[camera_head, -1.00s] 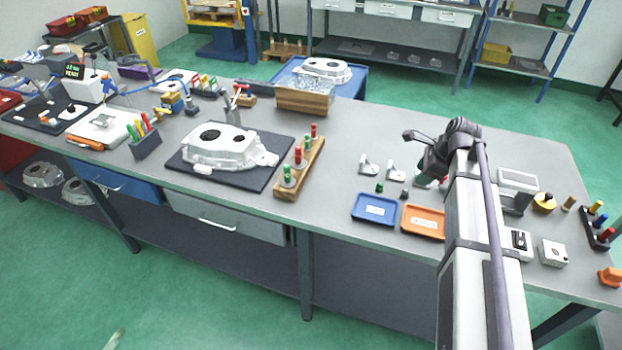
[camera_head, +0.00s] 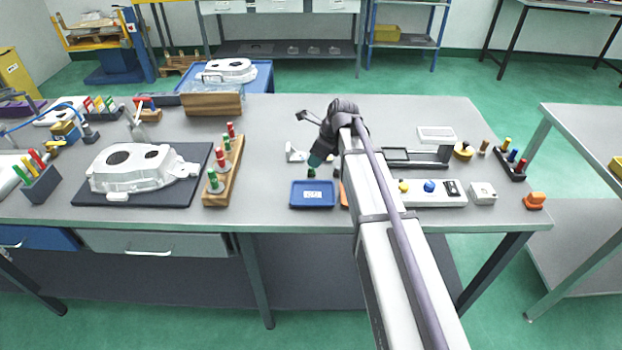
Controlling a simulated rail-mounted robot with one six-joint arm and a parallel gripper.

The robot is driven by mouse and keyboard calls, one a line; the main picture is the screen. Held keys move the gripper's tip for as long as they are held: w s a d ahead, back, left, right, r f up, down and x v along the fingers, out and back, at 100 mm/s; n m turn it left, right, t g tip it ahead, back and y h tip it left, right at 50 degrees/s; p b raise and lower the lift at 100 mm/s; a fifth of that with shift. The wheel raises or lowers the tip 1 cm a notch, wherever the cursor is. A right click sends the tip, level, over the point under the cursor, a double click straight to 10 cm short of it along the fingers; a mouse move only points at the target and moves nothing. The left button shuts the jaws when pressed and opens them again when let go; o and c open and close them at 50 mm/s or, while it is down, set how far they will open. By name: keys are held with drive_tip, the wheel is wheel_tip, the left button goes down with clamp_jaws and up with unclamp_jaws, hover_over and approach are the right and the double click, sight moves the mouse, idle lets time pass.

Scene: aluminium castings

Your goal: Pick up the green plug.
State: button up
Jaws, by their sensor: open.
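A small green plug (camera_head: 311,173) lies on the bench just behind the blue tray (camera_head: 312,207). Another green-topped plug (camera_head: 213,181) stands at the near end of the wooden rack (camera_head: 232,180), with red plugs (camera_head: 230,130) behind it. My gripper (camera_head: 314,163) is low over the bench, pointing down close behind and above the small green plug. It is open; its fingertips are small and partly hidden, so I cannot tell whether they touch anything. No plug shows between them.
A white casting (camera_head: 135,170) on a dark mat is left of the rack. A white bracket (camera_head: 295,153) stands beside my gripper. My arm hides most of the orange tray (camera_head: 343,195). A fixture (camera_head: 415,157) and button box (camera_head: 440,193) are to the right.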

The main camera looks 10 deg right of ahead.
sight(311, 171)
drive_tip(key=b+x, duration=0.4)
drive_tip(key=x, duration=0.1)
drive_tip(key=shift+s+d+f, duration=0.1)
drive_tip(key=shift+s+d, duration=0.05)
drive_tip(key=shift+f+b, duration=0.1)
drive_tip(key=shift+b, duration=0.3)
drive_tip(key=shift+r, duration=0.25)
clamp_jaws()
